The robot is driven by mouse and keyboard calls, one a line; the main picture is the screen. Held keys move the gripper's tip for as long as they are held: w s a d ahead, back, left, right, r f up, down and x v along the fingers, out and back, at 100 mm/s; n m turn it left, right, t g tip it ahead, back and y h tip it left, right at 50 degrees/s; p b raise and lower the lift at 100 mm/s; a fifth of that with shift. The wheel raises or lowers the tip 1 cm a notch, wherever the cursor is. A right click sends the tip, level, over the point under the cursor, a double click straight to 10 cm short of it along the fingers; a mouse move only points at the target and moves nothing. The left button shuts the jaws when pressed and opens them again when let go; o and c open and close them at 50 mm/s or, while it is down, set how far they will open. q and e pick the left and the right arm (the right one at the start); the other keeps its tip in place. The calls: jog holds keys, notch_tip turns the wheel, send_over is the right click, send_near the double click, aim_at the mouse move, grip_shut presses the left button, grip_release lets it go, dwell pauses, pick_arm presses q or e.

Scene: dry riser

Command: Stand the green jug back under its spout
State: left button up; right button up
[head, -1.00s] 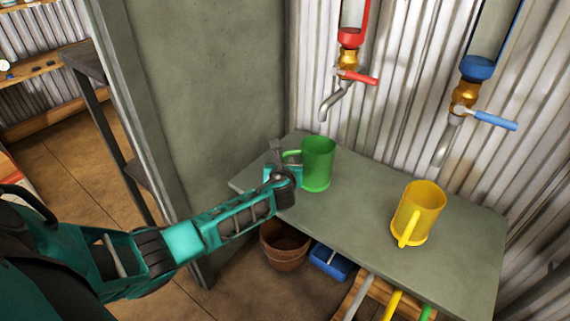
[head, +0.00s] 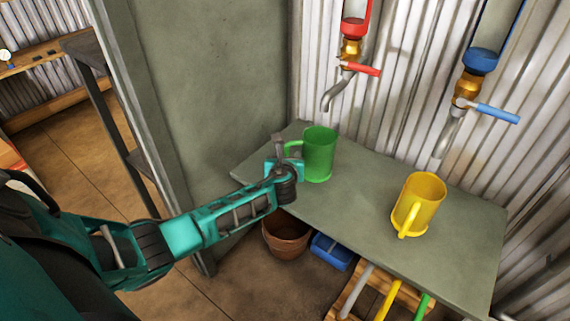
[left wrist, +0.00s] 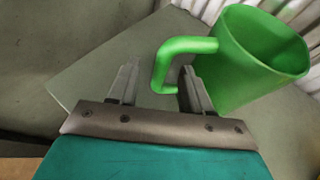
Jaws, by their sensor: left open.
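The green jug (head: 320,155) stands upright on the grey shelf (head: 345,205), near its left end, with its handle toward the left. The red-valved spout (head: 336,90) hangs above the jug and a little to its right. My left gripper (head: 279,150) is at the jug's handle side. In the left wrist view the gripper (left wrist: 158,85) is open. The green jug (left wrist: 255,60) is at upper right there, its handle (left wrist: 180,62) reaching between or just above the fingertips; one finger overlaps the handle's lower part. Contact cannot be told. My right gripper is not in view.
A yellow jug (head: 419,204) stands on the shelf's right part, below a blue-valved spout (head: 447,135). A grey wall panel (head: 205,85) rises left of the shelf. A terracotta pot (head: 286,237) and a blue box (head: 331,251) sit underneath.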

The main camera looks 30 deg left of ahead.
pick_arm(q)
jog(key=p+v, duration=0.4)
jog(key=v, duration=0.7)
jog(key=shift+s+p, duration=0.2)
jog(key=shift+p, duration=0.1)
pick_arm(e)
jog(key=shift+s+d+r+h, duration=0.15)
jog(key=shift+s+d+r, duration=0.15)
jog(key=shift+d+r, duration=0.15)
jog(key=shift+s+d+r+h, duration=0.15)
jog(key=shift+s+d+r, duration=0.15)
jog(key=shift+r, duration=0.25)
